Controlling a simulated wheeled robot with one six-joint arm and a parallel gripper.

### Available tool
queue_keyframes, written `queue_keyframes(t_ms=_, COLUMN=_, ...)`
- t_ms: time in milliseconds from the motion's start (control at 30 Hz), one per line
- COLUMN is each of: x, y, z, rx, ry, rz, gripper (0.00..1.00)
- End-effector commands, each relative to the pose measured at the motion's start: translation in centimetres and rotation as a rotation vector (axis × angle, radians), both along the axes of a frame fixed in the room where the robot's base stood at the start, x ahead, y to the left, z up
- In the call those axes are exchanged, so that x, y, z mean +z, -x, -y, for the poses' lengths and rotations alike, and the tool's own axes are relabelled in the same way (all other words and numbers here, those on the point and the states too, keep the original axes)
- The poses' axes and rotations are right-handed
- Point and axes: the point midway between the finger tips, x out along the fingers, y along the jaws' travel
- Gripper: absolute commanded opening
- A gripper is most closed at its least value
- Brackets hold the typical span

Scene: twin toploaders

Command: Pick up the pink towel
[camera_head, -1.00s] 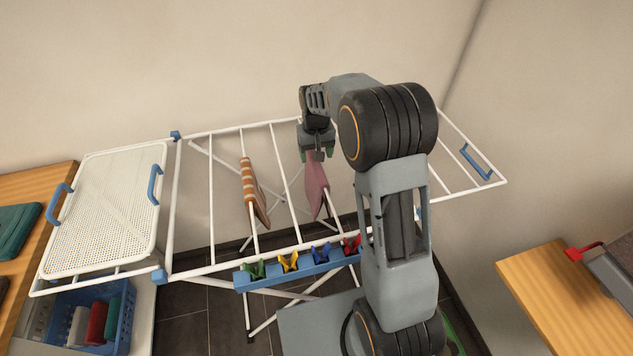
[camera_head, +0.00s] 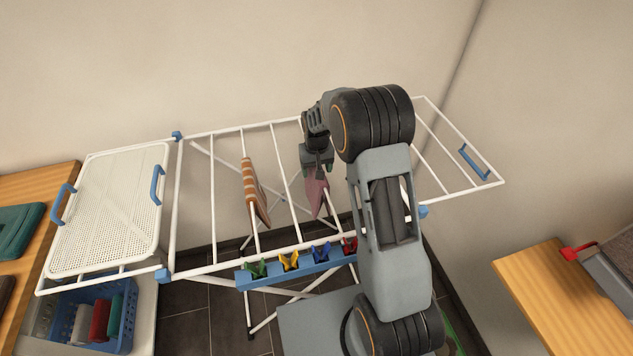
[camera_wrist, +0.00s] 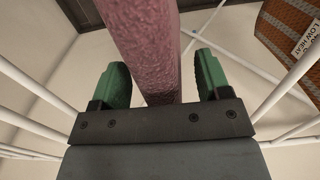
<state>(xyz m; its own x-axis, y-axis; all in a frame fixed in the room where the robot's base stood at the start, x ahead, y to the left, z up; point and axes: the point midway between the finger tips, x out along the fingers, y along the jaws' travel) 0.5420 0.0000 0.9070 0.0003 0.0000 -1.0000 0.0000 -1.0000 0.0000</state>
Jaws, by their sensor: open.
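The pink towel (camera_head: 317,196) hangs folded over a white bar of the drying rack (camera_head: 212,200). Its upper part is hidden behind my gripper (camera_head: 316,170) in the head view. In the wrist view the pink towel (camera_wrist: 150,45) runs between the two green fingers of my gripper (camera_wrist: 158,82). The fingers are open, with a gap on each side of the towel, wider on the right.
An orange striped towel (camera_head: 254,190) hangs on a bar to the left; its label shows in the wrist view. A blue holder (camera_head: 300,275) with several coloured clips lies along the rack's front. A wooden counter (camera_head: 560,305) stands at right.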

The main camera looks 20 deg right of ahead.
Motion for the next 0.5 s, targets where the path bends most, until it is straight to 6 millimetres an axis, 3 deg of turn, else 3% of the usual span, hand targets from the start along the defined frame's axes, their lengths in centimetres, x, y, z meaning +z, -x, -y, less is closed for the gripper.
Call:
queue_keyframes(t_ms=67, x=0.02, y=0.0, z=0.0, rx=0.0, ry=0.0, rz=0.0, gripper=0.64)
queue_keyframes(t_ms=500, x=0.04, y=0.0, z=0.0, rx=0.0, ry=0.0, rz=0.0, gripper=0.22)
